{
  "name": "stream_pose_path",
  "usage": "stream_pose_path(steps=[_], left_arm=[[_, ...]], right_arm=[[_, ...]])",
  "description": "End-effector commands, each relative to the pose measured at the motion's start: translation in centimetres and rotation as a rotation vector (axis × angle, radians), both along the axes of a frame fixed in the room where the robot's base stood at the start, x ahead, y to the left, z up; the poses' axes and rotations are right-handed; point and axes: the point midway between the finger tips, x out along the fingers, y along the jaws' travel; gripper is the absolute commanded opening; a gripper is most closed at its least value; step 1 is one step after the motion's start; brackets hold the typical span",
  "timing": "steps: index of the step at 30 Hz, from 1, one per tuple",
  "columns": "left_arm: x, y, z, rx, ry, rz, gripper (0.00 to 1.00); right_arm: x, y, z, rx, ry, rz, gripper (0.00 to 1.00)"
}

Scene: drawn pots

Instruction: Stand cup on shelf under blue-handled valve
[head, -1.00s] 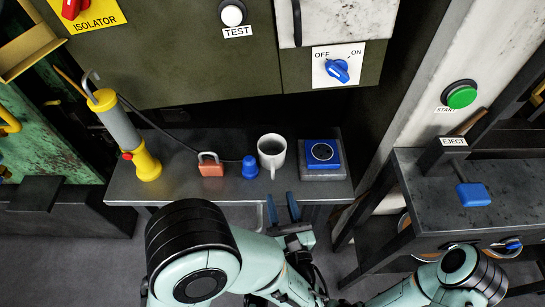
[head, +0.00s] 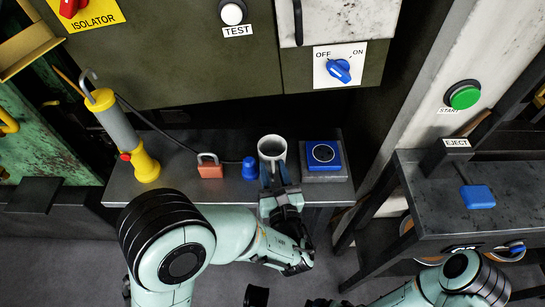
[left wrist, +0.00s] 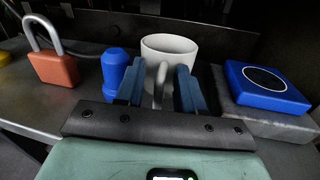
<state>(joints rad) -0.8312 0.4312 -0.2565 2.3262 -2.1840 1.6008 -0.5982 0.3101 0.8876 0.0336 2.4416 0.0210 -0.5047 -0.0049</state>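The white cup (head: 272,149) stands upright on the grey metal table; its handle (left wrist: 160,85) points toward my left gripper in the left wrist view. My left gripper (head: 273,176) is at the near side of the cup. In the left wrist view its two blue fingers (left wrist: 160,88) are apart, one on each side of the handle, with visible gaps. A blue handle (head: 516,247) shows at an orange-rimmed round part under the right-hand bench, perhaps the valve; a shelf below it cannot be made out.
On the table (head: 225,190), a blue bottle-shaped piece (head: 250,168) stands left of the cup, then a red padlock (head: 210,167) and a yellow lamp (head: 145,163). A blue-topped block (head: 322,155) is close right.

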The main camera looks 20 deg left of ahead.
Motion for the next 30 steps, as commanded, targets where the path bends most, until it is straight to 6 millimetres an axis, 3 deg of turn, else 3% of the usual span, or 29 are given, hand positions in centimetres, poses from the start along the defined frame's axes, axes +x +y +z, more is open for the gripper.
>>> stream_pose_path(steps=[1,3,4,17,23,30], left_arm=[[0.0,0.0,0.0,0.0,0.0,0.0,0.25],[0.0,0.0,0.0,0.0,0.0,0.0,0.02],[0.0,0.0,0.0,0.0,0.0,0.0,0.0],[0.0,0.0,0.5,-0.001,-0.002,0.0,0.0],[-0.1,0.0,3.0,-0.003,-0.005,0.001,0.0],[-0.1,0.0,8.6,-0.006,-0.008,0.001,0.0]], right_arm=[[0.0,0.0,0.0,0.0,0.0,0.0,1.0],[0.0,0.0,0.0,0.0,0.0,0.0,1.0],[0.0,0.0,0.0,0.0,0.0,0.0,1.0],[-0.2,0.1,0.2,0.003,0.006,0.003,1.0],[-1.3,0.6,1.3,0.017,0.034,0.015,1.0],[-3.9,1.8,3.7,0.05,0.105,0.044,1.0]])
